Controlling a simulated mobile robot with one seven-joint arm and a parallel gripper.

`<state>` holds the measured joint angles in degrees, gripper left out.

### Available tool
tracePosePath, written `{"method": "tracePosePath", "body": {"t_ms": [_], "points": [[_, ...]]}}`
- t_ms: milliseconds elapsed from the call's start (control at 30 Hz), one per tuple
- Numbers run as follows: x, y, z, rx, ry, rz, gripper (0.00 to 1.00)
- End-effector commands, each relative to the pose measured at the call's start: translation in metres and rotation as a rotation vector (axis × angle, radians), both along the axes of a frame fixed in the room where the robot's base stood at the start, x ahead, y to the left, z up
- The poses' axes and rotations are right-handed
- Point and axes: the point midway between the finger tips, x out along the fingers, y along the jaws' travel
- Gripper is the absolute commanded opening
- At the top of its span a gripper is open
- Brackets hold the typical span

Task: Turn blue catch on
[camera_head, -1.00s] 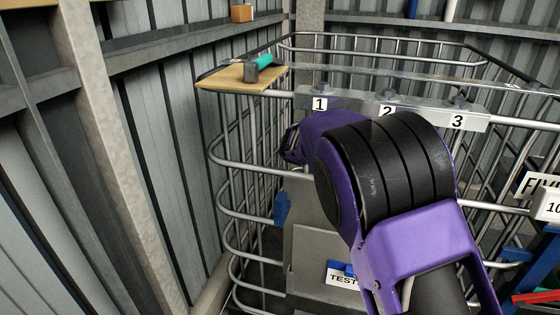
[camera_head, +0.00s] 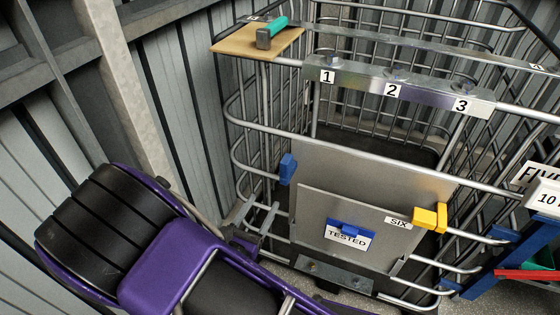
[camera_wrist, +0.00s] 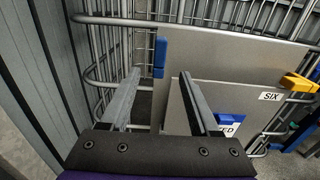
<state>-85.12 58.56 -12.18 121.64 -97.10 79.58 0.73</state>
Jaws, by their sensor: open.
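The blue catch (camera_head: 287,168) is a small upright blue block at the left edge of a grey metal panel (camera_head: 370,165) on the wire cage. It also shows in the wrist view (camera_wrist: 160,56). My gripper (camera_wrist: 160,74) is open and empty, its two grey fingers pointing toward the cage. In the wrist view the catch appears between and beyond the fingertips, apparently not touched. In the head view the fingers (camera_head: 258,213) show small, below and left of the catch.
A yellow catch (camera_head: 430,217) sits at the panel's right, beside a SIX label. A TESTED plate (camera_head: 348,235) with a blue piece is on the lower panel. A numbered rail (camera_head: 395,82) and a board (camera_head: 235,42) holding a green-handled hammer (camera_head: 270,33) are above. A ribbed wall stands left.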

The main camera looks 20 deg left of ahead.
Motion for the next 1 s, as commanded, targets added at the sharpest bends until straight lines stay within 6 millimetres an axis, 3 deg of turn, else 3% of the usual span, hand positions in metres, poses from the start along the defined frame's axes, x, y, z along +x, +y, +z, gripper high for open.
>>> {"method": "tracePosePath", "body": {"t_ms": [600, 800, 1000], "points": [[0.128, -0.011, 0.001, 0.003, -0.003, -0.007, 0.62], [0.154, -0.013, 0.0, 0.003, -0.002, -0.005, 0.62], [0.163, -0.013, 0.0, 0.003, -0.002, -0.004, 0.62]]}}
